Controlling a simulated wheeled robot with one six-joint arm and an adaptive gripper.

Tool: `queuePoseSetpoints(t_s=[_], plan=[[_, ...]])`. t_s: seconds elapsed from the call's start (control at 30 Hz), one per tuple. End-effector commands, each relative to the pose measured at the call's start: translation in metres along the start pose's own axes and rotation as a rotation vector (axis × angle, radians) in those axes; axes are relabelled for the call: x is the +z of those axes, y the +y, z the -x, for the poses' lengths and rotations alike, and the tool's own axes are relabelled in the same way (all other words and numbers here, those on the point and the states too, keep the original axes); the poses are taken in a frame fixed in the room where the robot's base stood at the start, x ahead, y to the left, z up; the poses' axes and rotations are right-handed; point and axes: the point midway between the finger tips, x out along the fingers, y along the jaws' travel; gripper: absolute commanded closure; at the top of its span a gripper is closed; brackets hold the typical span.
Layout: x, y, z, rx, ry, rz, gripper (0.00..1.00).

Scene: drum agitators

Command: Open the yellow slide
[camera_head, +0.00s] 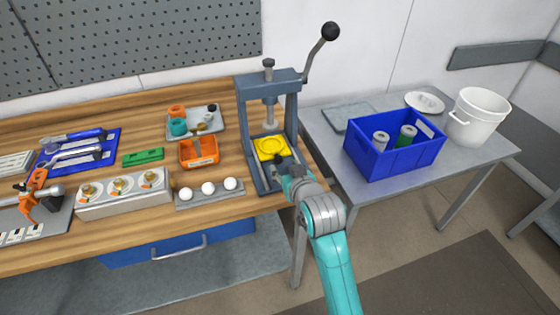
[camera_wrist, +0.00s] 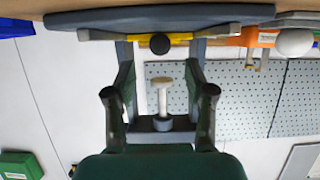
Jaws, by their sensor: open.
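The yellow slide (camera_head: 271,148) sits in the base of the grey arbor press (camera_head: 268,80), below the press ram. In the wrist view, the yellow slide (camera_wrist: 180,38) shows edge-on near the top, with a round black knob (camera_wrist: 160,43) on its front. My gripper (camera_head: 285,163) is at the front of the press, close to the slide. In the wrist view my gripper (camera_wrist: 160,92) is open and empty, its fingers to either side of the knob's line. The knob appears beyond the fingertips, and I cannot tell the exact gap. My arm hides part of the press base.
A strip with white balls (camera_head: 208,189) and an orange bin (camera_head: 198,152) stand left of the press. The press lever (camera_head: 318,52) rises at the upper right. A grey side table holds a blue crate (camera_head: 375,160) and a white bucket (camera_head: 478,118). The floor in front is clear.

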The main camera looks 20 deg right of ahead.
Motion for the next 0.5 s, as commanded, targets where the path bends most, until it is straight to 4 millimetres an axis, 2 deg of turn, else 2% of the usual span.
queuePoseSetpoints(t_s=[0.2,0.5], plan=[[0.0,0.0,-0.038,0.0,0.0,0.0,0.46],[0.0,0.0,-0.062,0.0,0.0,0.0,0.46]])
